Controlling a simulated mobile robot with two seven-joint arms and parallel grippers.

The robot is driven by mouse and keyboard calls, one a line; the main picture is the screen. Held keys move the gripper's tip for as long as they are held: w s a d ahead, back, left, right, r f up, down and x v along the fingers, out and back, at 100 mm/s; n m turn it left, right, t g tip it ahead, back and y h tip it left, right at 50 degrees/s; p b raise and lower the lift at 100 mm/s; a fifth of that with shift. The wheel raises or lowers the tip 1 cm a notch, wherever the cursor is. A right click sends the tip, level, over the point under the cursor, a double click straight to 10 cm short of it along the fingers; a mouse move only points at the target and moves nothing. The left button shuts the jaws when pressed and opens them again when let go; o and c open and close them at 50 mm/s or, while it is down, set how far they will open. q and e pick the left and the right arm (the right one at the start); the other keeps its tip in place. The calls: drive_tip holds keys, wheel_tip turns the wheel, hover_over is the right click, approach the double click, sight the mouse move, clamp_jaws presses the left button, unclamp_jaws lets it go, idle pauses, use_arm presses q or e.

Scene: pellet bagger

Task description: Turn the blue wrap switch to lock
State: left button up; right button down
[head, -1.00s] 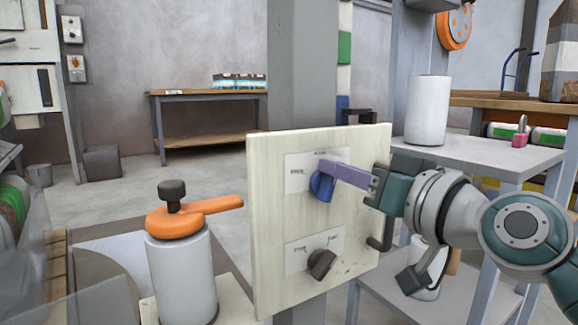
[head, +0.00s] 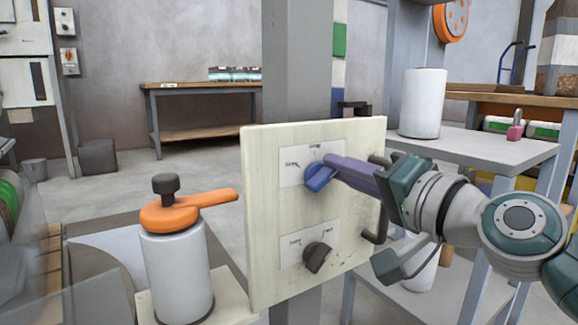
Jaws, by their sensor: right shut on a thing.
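The blue wrap switch (head: 320,177) is a round knob with a bar grip on the upper label plate of a pale upright panel (head: 270,292). Its bar is tilted, with the lower end toward the left. My right gripper (head: 330,168) comes in from the right and its purple fingers are shut on the blue switch. The label lettering around the switch is too small to read. My left gripper is not in view.
A dark knob (head: 317,257) sits on the lower label of the same panel. An orange lever (head: 183,212) on a white cylinder (head: 178,275) stands to the left. A grey shelf (head: 470,145) with a white roll (head: 423,103) stands at the right.

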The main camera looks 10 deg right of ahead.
drive_tip(key=shift+s+a+f, duration=0.1)
drive_tip(key=shift+f, duration=0.35)
drive_tip(key=c, duration=1)
unclamp_jaws()
drive_tip(key=shift+c, duration=0.2)
drive_tip(key=shift+o, duration=0.7)
drive_tip(key=shift+r, duration=0.1)
drive_tip(key=shift+o, duration=0.2)
drive_tip(key=shift+a+r, duration=0.1)
drive_tip(key=shift+a, duration=0.1)
drive_tip(key=p+v, duration=0.1)
drive_tip(key=v, duration=0.9)
drive_tip(key=shift+o, duration=0.2)
